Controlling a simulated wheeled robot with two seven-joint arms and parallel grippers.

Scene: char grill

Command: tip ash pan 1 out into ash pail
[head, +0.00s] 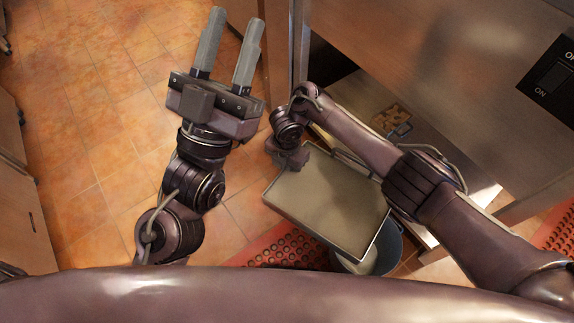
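A shallow rectangular metal pan, which I take for ash pan 1 (330,206), is in the air in front of the grill. It covers much of the ash pail (392,250), a blue-grey bucket on the floor. The pan is tilted, with its lower right end over the pail. A pale grey patch shows inside the pail; I cannot tell if it is ash. My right gripper (292,160) is at the pan's upper left edge and appears to hold it; its fingertips are mostly hidden. My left gripper (236,20) is open and empty, over bare floor.
The steel grill cabinet (430,60) with an ON switch panel (555,75) fills the upper right. Its open lower bay (365,100) lies behind my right arm. Red perforated matting (275,250) lies around the pail. The tiled floor (100,120) at left is clear.

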